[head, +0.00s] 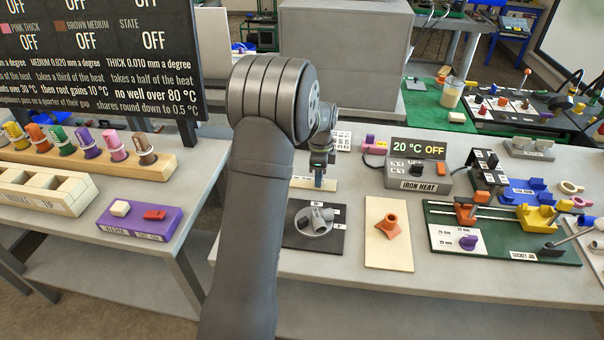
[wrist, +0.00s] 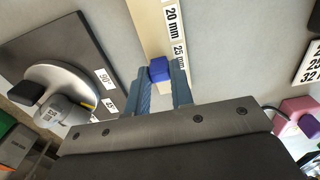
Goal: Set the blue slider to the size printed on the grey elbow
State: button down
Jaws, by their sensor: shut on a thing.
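The blue slider (wrist: 159,70) sits on a pale scale strip (wrist: 146,22) in the wrist view. It is beside the lower end of the printed 25 mm mark; the 20 mm mark is farther up. My gripper (wrist: 161,80) is shut on the slider, one finger on each side. In the head view my gripper (head: 319,180) is low over the strip, and the slider is hidden there. The grey elbow (head: 319,215) rests on a round grey disc on a dark board. It also shows in the wrist view (wrist: 70,112), with small print too blurred to read.
The dark board (head: 300,240) has 90° and 45° labels. A cream board (head: 388,250) with an orange fitting lies to its right. The iron heat box (head: 418,178) reads 20 °C OFF. A pink block (wrist: 298,106) with a cable stands right of my gripper.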

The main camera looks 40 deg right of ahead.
jog(key=shift+s+d, duration=0.15)
jog(key=shift+d, duration=0.05)
jog(key=c, duration=1.2)
grip_release()
jog(key=shift+c, duration=0.2)
notch_tip(320, 180, up, 17)
jog(key=shift+r, duration=0.2)
jog(key=shift+f, duration=0.1)
notch_tip(320, 180, down, 17)
jog(key=shift+a+f, duration=0.1)
jog(key=shift+f, duration=0.05)
jog(key=shift+w+a, duration=0.15)
jog(key=shift+w, duration=0.05)
